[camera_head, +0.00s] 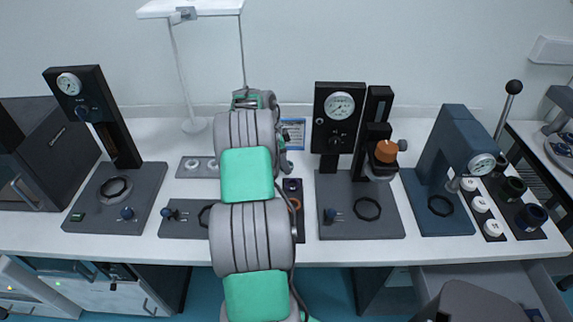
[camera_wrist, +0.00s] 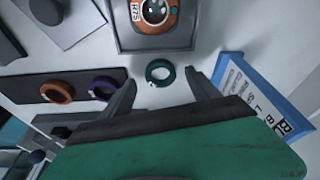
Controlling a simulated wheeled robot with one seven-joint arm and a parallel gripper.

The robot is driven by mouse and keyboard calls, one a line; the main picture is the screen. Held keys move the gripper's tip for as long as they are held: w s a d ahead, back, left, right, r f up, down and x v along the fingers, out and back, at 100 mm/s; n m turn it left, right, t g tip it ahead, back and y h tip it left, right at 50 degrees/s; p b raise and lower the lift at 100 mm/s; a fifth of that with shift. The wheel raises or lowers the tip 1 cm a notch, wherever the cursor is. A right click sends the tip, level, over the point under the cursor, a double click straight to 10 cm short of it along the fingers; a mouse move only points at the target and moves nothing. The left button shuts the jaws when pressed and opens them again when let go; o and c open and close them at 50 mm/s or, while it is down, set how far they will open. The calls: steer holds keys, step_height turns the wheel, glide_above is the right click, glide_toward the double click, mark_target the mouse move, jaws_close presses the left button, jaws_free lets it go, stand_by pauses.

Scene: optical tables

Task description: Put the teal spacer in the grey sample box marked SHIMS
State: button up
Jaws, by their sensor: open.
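The teal spacer (camera_wrist: 149,70), a small dark teal ring, lies on the white table top in the wrist view. My gripper (camera_wrist: 160,79) is open, with one finger on each side of the spacer and apart from it. The spacer is hidden behind my arm in the head view. I cannot make out a box marked SHIMS in either view. A grey square tray or box (camera_wrist: 123,45) stands just beyond the spacer in the wrist view, with an orange-faced item (camera_wrist: 152,14) in it; no SHIMS mark is legible on it.
A blue-edged sign (camera_wrist: 232,75) stands close by the right finger. A dark strip with an orange ring (camera_wrist: 57,92) and a purple ring (camera_wrist: 103,86) lies to the left. In the head view, gauge stands (camera_head: 336,120) and a blue press (camera_head: 462,140) stand along the table.

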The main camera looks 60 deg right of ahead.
steer(key=shift+s+d+f, duration=0.1)
steer(key=shift+d+f, duration=0.1)
steer(key=shift+f, duration=0.5)
steer(key=shift+r, duration=0.1)
jaws_close()
